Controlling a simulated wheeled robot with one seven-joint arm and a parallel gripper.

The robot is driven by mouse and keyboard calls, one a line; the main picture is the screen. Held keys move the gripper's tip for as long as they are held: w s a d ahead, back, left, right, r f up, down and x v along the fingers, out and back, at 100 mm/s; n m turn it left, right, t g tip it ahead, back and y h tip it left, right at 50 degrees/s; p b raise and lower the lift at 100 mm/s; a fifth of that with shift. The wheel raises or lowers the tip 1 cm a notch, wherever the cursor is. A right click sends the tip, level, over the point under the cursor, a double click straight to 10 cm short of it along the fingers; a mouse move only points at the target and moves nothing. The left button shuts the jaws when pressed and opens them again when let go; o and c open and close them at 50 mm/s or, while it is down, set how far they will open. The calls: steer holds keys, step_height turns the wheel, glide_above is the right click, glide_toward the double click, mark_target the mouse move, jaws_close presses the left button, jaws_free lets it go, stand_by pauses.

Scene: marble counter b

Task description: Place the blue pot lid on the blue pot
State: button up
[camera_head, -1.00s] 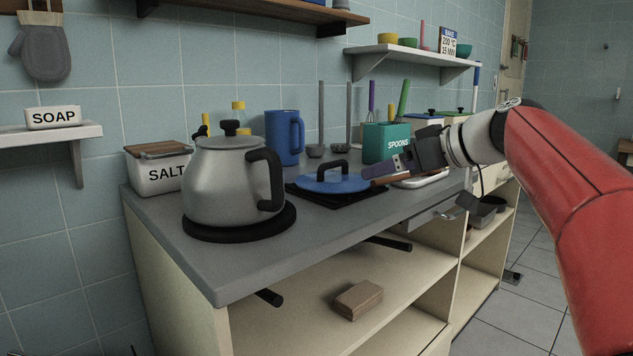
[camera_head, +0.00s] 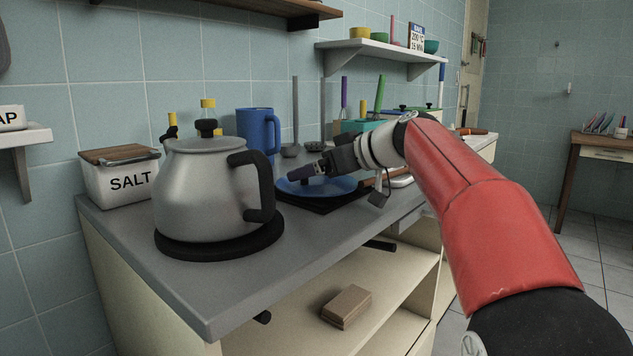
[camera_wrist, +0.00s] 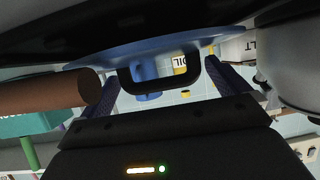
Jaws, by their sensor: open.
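The blue pot lid (camera_head: 345,187) lies on a black mat (camera_head: 318,203) on the counter. In the wrist view the lid (camera_wrist: 205,43) shows as a blue disc, with its black handle (camera_wrist: 160,84) between my two fingers. My gripper (camera_head: 305,171) is open over the lid and hides the handle in the head view. In the wrist view my gripper's fingers (camera_wrist: 165,88) stand either side of the handle; I cannot tell whether they touch it.
A large grey kettle (camera_head: 207,190) stands left of the lid, with a blue pitcher (camera_head: 259,130) behind it. A salt box (camera_head: 125,178) is at the far left. A brown wooden rod (camera_wrist: 55,94) is close to my gripper.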

steer(key=shift+w+a+f, duration=0.15)
steer(key=shift+w+a, duration=0.15)
steer(key=shift+a, duration=0.05)
steer(key=c, duration=1)
